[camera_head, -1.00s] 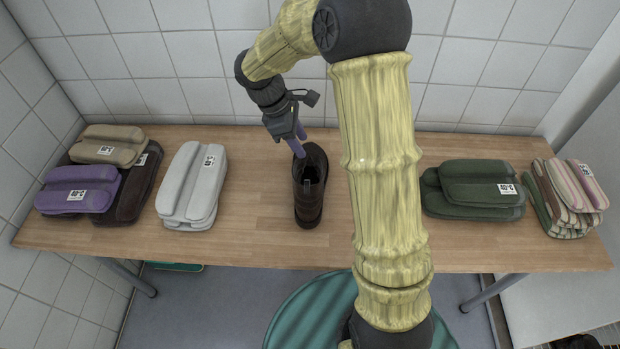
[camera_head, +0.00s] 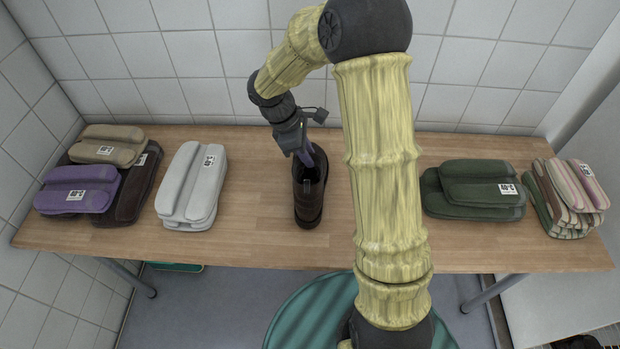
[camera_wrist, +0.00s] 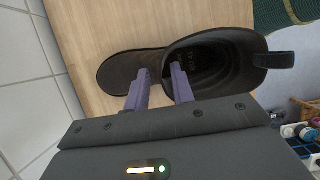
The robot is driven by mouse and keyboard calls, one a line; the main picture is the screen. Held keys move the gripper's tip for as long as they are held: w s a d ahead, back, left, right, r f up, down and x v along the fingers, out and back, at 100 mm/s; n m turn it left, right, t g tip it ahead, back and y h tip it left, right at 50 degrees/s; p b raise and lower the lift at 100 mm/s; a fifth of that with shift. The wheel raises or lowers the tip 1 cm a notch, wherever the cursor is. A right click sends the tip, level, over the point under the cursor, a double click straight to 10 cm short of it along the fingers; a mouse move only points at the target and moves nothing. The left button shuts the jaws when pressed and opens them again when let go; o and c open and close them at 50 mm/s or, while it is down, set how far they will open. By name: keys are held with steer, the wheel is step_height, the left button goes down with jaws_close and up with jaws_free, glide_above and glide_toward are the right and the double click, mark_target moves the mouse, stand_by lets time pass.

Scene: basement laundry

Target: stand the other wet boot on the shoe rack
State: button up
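A dark brown boot (camera_head: 309,207) stands upright on the wooden table (camera_head: 260,215), its opening facing up. In the wrist view the boot (camera_wrist: 225,45) shows its toe to the left and its open shaft and pull tab to the right. My gripper (camera_head: 308,158) is at the top of the boot. In the wrist view my gripper (camera_wrist: 160,70) is open, with one purple finger outside the shaft over the front of the boot and the other over the opening. The shaft's front wall lies between the fingers; contact cannot be told. No shoe rack is recognisable in these views.
Folded purple (camera_head: 80,190), tan (camera_head: 105,146) and grey (camera_head: 192,185) bundles lie left of the boot. Green (camera_head: 475,188) and striped (camera_head: 567,195) bundles lie right. A teal round thing (camera_head: 310,318) is below the table's front edge. Bare tabletop surrounds the boot.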

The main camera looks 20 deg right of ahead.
jaws_close()
stand_by(1.1)
